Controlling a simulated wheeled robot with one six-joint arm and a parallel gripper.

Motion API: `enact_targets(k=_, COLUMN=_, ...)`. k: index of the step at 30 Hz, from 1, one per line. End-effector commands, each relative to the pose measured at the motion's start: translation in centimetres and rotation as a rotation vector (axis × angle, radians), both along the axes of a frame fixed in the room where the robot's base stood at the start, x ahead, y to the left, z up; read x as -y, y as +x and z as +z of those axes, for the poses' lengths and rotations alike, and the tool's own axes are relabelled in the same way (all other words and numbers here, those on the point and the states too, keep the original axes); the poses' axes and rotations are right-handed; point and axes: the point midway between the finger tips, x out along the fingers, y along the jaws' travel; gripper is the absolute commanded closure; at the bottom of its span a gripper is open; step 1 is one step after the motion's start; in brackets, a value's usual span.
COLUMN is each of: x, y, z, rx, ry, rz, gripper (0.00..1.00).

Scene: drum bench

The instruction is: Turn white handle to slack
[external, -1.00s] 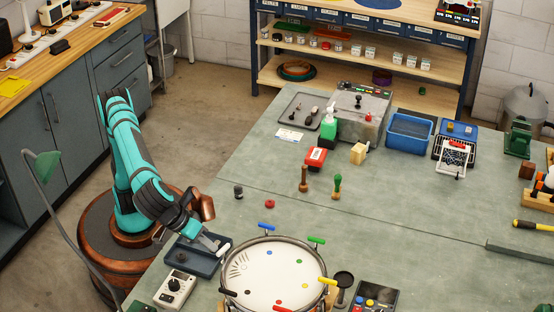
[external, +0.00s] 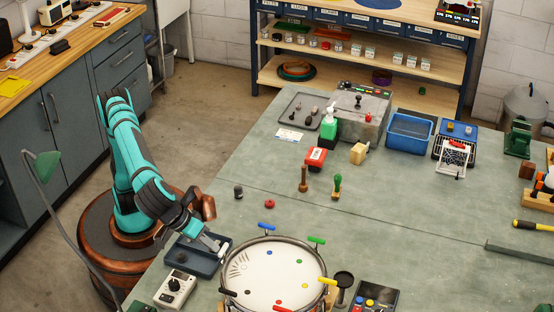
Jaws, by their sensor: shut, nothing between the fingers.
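The drum (external: 290,261) stands on the bench at the bottom middle, with a pale head and coloured handles around its rim. The white handle (external: 223,250) is at the rim's left side, beside the tip of my gripper (external: 214,243). My gripper is shut with nothing between its fingers. It is at or very close to the white handle; I cannot tell whether they touch. The gripper partly overlaps the handle, so its exact angle is hard to see.
A blue handle (external: 266,226), a green handle (external: 316,240) and a black handle (external: 228,293) stick out from the rim. A dark tray (external: 187,259) and a meter box (external: 175,288) lie left of the drum.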

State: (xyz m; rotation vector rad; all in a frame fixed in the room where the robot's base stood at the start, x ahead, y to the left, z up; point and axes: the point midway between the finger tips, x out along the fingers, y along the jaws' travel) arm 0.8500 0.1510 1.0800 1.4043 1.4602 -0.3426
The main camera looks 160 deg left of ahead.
Motion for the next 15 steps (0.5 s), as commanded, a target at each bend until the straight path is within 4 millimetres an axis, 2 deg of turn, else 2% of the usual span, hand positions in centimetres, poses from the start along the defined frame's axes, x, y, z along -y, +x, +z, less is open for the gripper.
enact_targets(k=2, x=-0.6, y=-0.4, z=-0.2, rx=-0.006, ry=0.002, rz=0.008, gripper=1.00)
enact_targets(k=7, x=-0.2, y=-0.7, z=-0.3, rx=-0.008, ry=0.002, rz=0.005, gripper=1.00)
enact_targets(k=15, x=2.6, y=-2.5, z=-0.1, rx=-0.003, ry=0.002, rz=-0.004, gripper=1.00)
